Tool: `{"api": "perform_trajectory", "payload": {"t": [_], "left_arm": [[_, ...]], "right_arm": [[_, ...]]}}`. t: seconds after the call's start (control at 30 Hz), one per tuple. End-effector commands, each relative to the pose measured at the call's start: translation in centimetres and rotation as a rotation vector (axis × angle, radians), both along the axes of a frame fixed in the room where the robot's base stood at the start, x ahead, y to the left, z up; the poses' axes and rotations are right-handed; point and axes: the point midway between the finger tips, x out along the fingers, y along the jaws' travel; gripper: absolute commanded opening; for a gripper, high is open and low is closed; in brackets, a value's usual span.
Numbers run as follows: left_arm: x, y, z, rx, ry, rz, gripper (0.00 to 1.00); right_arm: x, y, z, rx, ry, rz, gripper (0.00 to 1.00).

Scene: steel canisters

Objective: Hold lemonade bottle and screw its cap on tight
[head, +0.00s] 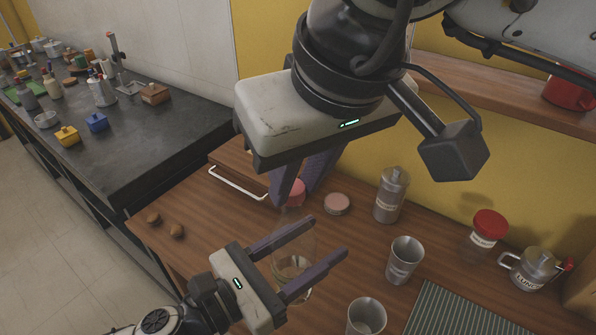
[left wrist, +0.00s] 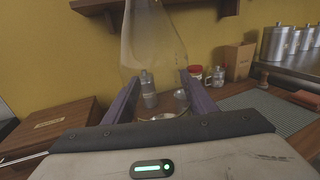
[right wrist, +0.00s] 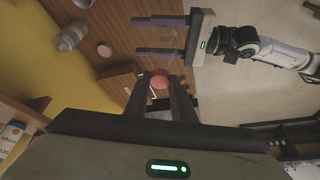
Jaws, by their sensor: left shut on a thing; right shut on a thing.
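The lemonade bottle (head: 292,268) is clear, see-through glass, upright over the wooden counter. My left gripper (head: 328,238) is shut on its body, one finger on each side. In the left wrist view the bottle (left wrist: 153,40) rises between the fingers, its top out of frame. The cap (head: 293,189) is a pinkish-red disc at the bottle's mouth. My right gripper (head: 298,193) comes from above and is shut on the cap. The cap also shows between the fingertips in the right wrist view (right wrist: 160,81). I cannot tell how far the cap is seated on the neck.
A pink lid (head: 337,204) lies behind the bottle. A steel canister (head: 390,195) and steel cups (head: 404,262) (head: 366,318) stand to the right, near a ribbed mat (head: 465,312). A red-lidded jar (head: 488,230) is farther right. A wooden box (head: 240,160) is behind left.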

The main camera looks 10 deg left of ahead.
Motion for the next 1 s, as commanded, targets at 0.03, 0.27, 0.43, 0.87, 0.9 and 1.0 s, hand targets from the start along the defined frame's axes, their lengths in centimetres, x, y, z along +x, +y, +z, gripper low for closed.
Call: {"api": "perform_trajectory", "payload": {"t": [0.03,0.27,0.43,0.87,0.9,1.0], "left_arm": [[0.0,0.0,0.1,-0.001,-0.002,0.000,0.11],[0.0,0.0,0.1,-0.001,-0.002,0.000,0.11],[0.0,0.0,0.1,-0.001,-0.002,0.000,0.11],[0.0,0.0,0.1,-0.001,-0.002,0.000,0.00],[0.0,0.0,0.1,-0.001,-0.002,0.000,0.00],[0.0,0.0,0.1,-0.001,-0.002,0.000,0.00]], "right_arm": [[0.0,0.0,0.0,0.000,0.000,0.000,0.02],[0.0,0.0,-0.1,0.000,0.000,0.000,0.02],[0.0,0.0,-0.4,0.000,0.000,0.000,0.02],[0.0,0.0,-1.1,-0.001,0.001,-0.008,0.02],[0.0,0.1,-1.1,-0.002,0.001,-0.024,0.02],[-0.2,0.3,-1.1,-0.004,0.000,-0.126,0.02]]}}
